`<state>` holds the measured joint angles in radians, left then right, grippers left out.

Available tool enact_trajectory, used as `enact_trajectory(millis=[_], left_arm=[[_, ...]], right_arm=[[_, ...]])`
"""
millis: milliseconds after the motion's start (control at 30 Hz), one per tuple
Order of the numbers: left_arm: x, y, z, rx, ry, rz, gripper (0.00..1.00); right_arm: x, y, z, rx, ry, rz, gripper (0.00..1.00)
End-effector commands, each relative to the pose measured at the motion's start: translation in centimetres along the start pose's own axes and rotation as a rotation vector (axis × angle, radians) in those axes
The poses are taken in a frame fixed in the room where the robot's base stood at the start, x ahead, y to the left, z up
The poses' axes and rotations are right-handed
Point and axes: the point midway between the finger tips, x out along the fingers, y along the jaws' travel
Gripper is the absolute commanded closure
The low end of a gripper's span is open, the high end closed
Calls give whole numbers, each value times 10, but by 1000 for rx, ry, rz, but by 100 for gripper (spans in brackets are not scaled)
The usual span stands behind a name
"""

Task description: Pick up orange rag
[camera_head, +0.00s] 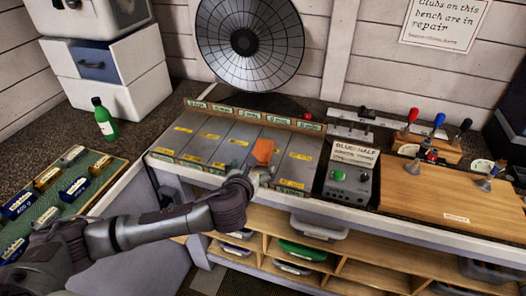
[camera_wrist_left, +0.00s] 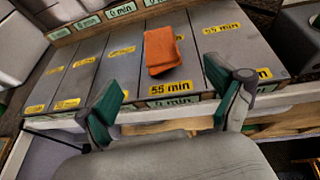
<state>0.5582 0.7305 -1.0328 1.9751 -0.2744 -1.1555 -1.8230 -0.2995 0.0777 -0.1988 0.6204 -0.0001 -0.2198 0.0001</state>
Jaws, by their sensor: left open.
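The orange rag (camera_head: 263,151) is folded and lies on the grey panels with yellow labels, on the workbench. In the left wrist view the rag (camera_wrist_left: 163,50) lies just above a "55 min" label, beyond my fingertips. My left gripper (camera_head: 262,175) is at the front edge of the panels, close in front of the rag. In the left wrist view my left gripper (camera_wrist_left: 178,83) is open, with nothing between its green-padded fingers. My right gripper is in neither view.
A green bottle (camera_head: 104,122) stands at the left. A green tray (camera_head: 60,190) with several small boxes is at far left. Open shelves (camera_head: 330,262) lie below.

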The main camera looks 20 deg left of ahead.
Motion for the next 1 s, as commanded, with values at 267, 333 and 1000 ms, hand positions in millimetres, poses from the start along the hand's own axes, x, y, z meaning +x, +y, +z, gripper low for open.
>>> enact_trajectory(millis=[267,333,1000], left_arm=[[54,0,1,-6,1,1,7],[62,-1,0,-6,2,0,7],[122,0,-1,-7,2,-1,7]], right_arm=[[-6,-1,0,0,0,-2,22],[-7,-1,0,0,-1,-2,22],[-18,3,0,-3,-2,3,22]])
